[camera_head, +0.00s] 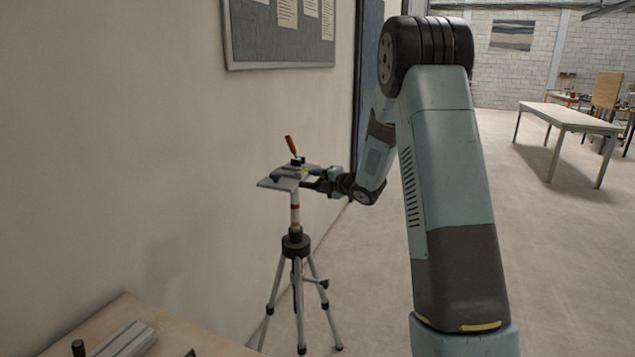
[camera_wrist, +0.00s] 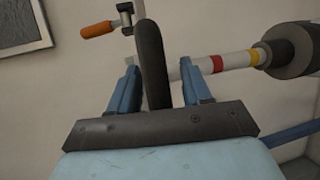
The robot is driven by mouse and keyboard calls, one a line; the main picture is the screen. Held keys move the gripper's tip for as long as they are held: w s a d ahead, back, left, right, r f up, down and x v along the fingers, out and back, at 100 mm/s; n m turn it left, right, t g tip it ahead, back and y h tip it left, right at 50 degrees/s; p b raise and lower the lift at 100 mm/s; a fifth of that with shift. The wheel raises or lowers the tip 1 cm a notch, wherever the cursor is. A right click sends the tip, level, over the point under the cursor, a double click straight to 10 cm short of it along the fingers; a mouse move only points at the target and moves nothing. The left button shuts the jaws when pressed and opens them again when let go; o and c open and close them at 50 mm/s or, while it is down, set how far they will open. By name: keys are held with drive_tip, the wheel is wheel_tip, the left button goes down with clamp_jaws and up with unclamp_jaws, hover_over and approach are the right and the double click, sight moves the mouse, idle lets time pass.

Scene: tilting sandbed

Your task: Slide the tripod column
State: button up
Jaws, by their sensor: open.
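The tripod (camera_head: 296,243) stands upright on the floor near the wall, legs spread. Its pale column (camera_head: 295,212) has red and yellow bands and carries a flat plate (camera_head: 272,183). A clamp with an orange handle (camera_head: 290,144) stands on the plate. In the wrist view the column (camera_wrist: 236,59) lies sideways, with the orange handle (camera_wrist: 97,29) at upper left. My gripper (camera_head: 314,182) is at the plate's right side. Its blue fingers (camera_wrist: 159,66) are apart, with a dark upright bar (camera_wrist: 151,65) between them, apparently the plate's edge. Contact cannot be told.
A wooden bench top (camera_head: 190,335) with a metal rail (camera_head: 125,340) is at lower left. The wall (camera_head: 130,130) with a notice board (camera_head: 280,38) is close behind the tripod. Open floor lies to the right, with a long table (camera_head: 570,117) farther back.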

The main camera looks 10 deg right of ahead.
drive_tip(key=shift+c, duration=0.4)
drive_tip(key=shift+f, duration=0.1)
clamp_jaws()
